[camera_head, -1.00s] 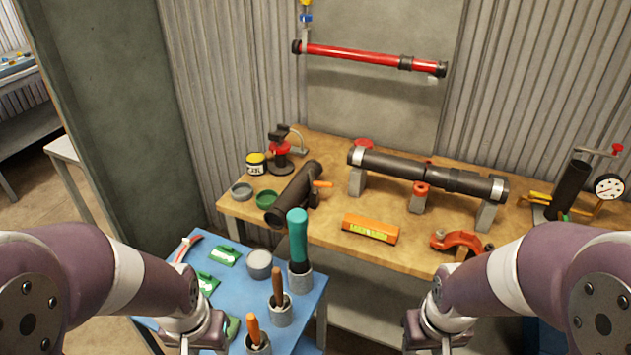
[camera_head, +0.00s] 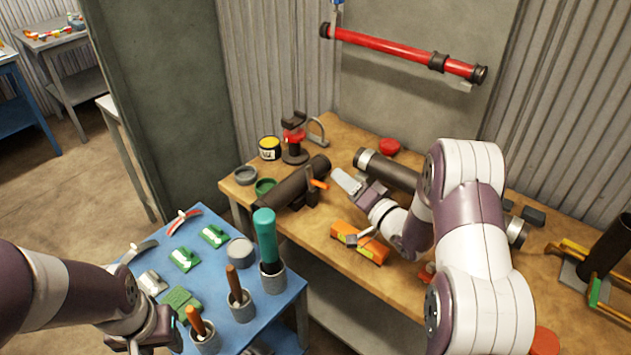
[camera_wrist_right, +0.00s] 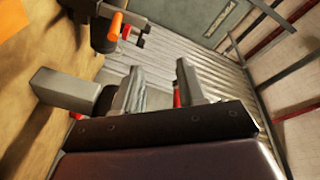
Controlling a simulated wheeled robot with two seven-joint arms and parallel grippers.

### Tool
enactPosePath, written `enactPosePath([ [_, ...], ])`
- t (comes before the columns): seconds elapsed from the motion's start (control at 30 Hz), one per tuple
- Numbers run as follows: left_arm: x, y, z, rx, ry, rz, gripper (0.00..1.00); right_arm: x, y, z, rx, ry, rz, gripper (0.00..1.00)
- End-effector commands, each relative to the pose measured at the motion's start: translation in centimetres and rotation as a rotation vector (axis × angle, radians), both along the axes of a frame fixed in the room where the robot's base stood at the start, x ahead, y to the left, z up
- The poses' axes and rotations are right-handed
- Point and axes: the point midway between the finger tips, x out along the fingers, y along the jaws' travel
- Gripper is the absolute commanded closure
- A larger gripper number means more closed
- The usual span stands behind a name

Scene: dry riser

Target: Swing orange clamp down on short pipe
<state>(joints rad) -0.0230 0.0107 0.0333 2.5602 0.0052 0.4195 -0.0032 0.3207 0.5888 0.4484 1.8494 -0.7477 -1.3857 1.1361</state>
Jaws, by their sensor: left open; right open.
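The short pipe (camera_head: 290,188) is a dark tube lying diagonally on the wooden bench. The orange clamp (camera_head: 318,184) shows as an orange handle on a dark body at the pipe's near right side; whether it presses on the pipe is unclear. In the right wrist view the orange clamp handle (camera_wrist_right: 115,24) is at the top, beyond my fingers. My right gripper (camera_head: 352,184) is open and empty, just right of the clamp and apart from it; its fingers show in the right wrist view (camera_wrist_right: 162,82). My left gripper (camera_head: 150,342) is open near the blue table's front edge, partly cut off.
My right arm hides part of the long dark pipe (camera_head: 392,172). The blue table (camera_head: 270,310) holds cups and handled tools.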

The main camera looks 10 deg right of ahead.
Motion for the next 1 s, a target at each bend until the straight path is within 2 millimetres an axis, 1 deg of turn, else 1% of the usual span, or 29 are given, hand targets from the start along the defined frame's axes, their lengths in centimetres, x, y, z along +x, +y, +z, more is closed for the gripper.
enactPosePath([
  [0.1,0.0,0.0,0.1,0.000,0.000,0.000,0.57,0.0,0.0,-3.0,0.001,0.007,-0.002,0.60],
  [0.2,0.0,0.0,0.2,0.000,0.000,0.000,0.57,0.0,0.0,-5.5,-0.001,0.006,-0.002,0.60],
  [0.27,0.0,0.0,0.3,0.000,0.000,0.000,0.57,0.0,0.0,-6.8,-0.002,0.006,-0.002,0.60],
  [0.33,0.0,0.0,0.7,0.000,0.000,0.000,0.57,1.2,0.7,-6.5,-0.006,-0.001,0.001,0.60],
  [0.5,0.0,0.0,1.2,0.000,0.000,0.000,0.57,4.1,1.9,-6.5,-0.007,0.001,0.000,0.60],
  [0.6,0.0,0.0,1.4,0.000,0.000,0.000,0.57,5.4,2.4,-6.6,-0.006,0.002,-0.001,0.60],
  [0.8,0.0,0.0,1.6,0.000,0.000,0.000,0.57,6.7,3.0,-6.6,-0.007,0.003,-0.003,0.60],
  [1.0,0.0,0.0,1.6,0.000,0.000,0.000,0.57,6.9,3.0,-6.6,-0.007,0.003,-0.003,0.60],
])
